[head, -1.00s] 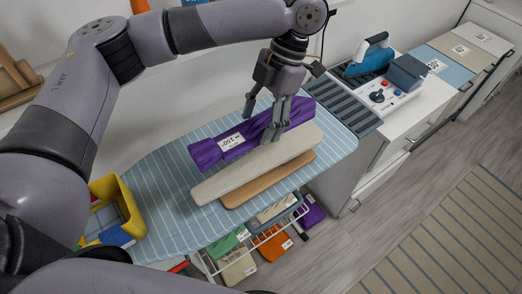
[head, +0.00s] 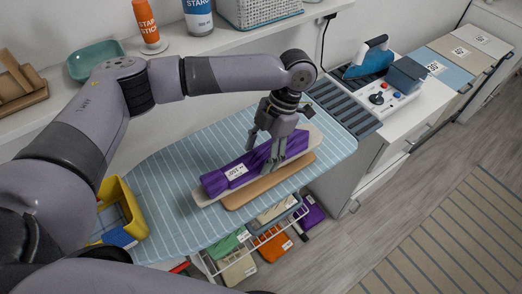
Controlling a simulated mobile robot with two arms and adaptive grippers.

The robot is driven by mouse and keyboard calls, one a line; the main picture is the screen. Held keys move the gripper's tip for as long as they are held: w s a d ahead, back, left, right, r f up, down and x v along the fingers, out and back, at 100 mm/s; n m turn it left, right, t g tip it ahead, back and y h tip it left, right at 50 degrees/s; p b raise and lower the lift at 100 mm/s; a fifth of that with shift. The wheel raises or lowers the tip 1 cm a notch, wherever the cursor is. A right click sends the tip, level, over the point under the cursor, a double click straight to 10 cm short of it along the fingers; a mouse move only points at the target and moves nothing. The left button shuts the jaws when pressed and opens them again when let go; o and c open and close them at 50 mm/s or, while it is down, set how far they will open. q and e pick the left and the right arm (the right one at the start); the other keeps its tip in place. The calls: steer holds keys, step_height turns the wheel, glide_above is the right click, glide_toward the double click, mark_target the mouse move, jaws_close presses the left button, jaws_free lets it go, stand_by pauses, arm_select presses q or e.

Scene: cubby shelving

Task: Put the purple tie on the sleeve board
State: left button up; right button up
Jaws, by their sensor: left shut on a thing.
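The purple tie (head: 218,180) is a long folded bundle with a white label. It lies along the cream top of the sleeve board (head: 204,198), which has a wooden base (head: 240,201) and stands on the striped ironing board (head: 170,215). My left gripper (head: 261,157) comes down from above and is shut on the tie near its middle right part. The fingers hide part of the tie. My right gripper is not in view.
A yellow bin (head: 131,208) stands at the ironing board's left end. A steam iron (head: 368,57) and control box (head: 388,96) sit on the white cabinet at right. Folded cloths (head: 271,244) lie on a wire rack below. A shelf with a spray bottle (head: 146,22) runs behind.

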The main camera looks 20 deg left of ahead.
arm_select(q)
steer(key=o, duration=1.2)
steer(key=shift+f, duration=0.1)
steer(key=shift+w+d+r, duration=0.15)
steer(key=shift+w+r, duration=0.05)
steer(key=shift+r, duration=0.35)
steer(key=shift+b+v, duration=0.85)
steer(key=shift+v, duration=4.65)
steer(key=shift+s, duration=0.1)
